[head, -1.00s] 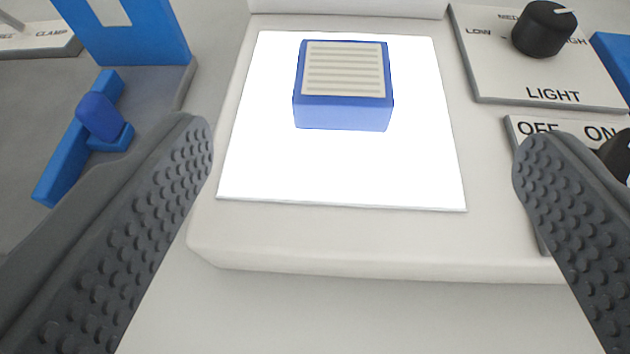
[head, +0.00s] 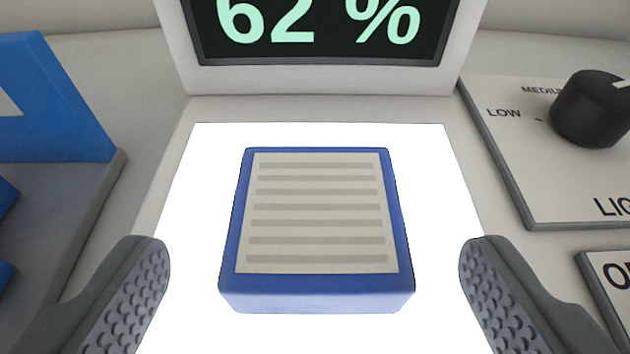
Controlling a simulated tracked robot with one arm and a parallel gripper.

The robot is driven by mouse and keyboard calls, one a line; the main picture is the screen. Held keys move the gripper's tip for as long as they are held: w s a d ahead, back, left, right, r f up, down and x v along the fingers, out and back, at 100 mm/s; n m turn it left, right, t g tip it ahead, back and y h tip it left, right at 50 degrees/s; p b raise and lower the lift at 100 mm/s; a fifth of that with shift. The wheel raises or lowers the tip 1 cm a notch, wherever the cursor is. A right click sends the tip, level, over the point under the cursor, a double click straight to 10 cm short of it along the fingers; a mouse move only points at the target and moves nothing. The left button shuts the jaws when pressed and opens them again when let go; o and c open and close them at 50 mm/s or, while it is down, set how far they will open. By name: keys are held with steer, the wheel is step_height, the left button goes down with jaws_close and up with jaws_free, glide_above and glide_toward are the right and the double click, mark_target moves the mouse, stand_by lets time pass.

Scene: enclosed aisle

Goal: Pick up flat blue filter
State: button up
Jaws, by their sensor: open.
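The flat blue filter (head: 318,215) is a blue block with a beige, ribbed top face. It lies on a bright white lit panel (head: 185,200) in the middle of the head view. My gripper (head: 315,265) is open, with one grey studded finger on each side of the filter. Both fingers are apart from the filter, with white panel showing in the gaps. The fingertips reach about level with the near part of the filter in the picture. Nothing hides the filter.
A display (head: 320,30) reading 62 % stands behind the panel. A LIGHT knob (head: 592,108) on a plate is at the right, with another labelled plate (head: 612,285) nearer. A blue fixture (head: 50,100) stands at the left.

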mark_target(317, 222)
steer(key=shift+b+x, duration=0.75)
steer(key=shift+x, duration=1.85)
steer(key=c, duration=1.1)
steer(key=shift+r, duration=0.1)
steer(key=shift+c, duration=0.2)
